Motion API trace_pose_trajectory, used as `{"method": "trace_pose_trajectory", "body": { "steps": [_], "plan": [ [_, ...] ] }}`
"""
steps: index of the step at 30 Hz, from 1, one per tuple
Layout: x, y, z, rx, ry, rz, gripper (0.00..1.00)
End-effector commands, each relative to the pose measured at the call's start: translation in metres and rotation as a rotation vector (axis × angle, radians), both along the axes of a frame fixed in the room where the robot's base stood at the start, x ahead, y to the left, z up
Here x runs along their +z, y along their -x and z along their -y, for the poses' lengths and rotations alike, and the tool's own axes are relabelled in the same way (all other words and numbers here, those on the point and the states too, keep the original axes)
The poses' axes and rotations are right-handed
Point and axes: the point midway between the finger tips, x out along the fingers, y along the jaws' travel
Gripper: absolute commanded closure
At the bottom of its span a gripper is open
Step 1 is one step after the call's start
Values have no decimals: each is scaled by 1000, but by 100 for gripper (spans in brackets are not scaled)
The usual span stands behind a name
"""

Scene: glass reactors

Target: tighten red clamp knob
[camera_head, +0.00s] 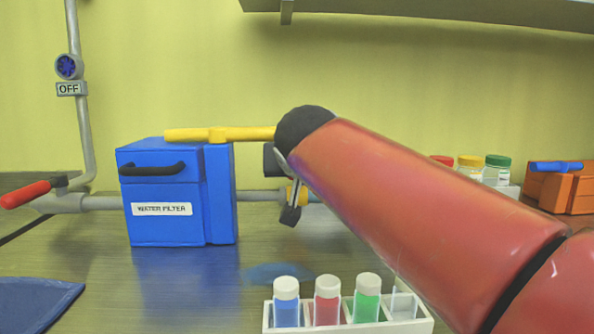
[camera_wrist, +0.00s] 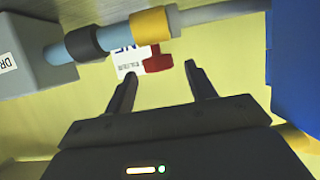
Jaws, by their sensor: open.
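A small red knob (camera_wrist: 159,60) shows in the wrist view beside the yellow collar (camera_wrist: 151,26) on a grey pipe. A white label with blue letters lies right next to it. My gripper (camera_wrist: 160,76) is open, with its two dark fingers pointing toward the knob and a visible gap between them. I cannot tell how far the fingertips are from the knob, and nothing is between them that looks held. In the head view the yellow collar (camera_head: 296,194) is partly hidden by my gripper (camera_head: 290,214), and the red knob is hidden there.
A blue water filter box (camera_head: 165,220) with a yellow handle (camera_head: 220,134) stands left of the collar. A white rack (camera_head: 345,327) with capped tubes stands in front. A red-handled valve (camera_head: 25,194) is far left. An orange box (camera_head: 565,188) stands at right.

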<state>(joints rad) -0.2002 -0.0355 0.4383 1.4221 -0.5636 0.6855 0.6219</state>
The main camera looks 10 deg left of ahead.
Motion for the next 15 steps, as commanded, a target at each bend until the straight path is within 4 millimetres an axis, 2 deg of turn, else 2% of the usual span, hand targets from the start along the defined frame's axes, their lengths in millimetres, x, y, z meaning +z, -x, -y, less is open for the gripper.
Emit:
{"method": "trace_pose_trajectory", "body": {
  "steps": [7, 15],
  "plan": [
    [16, 39, 10, 0, 0, 1, 45],
    [23, 56, 14, 0, 1, -2, 45]
  ]
}}
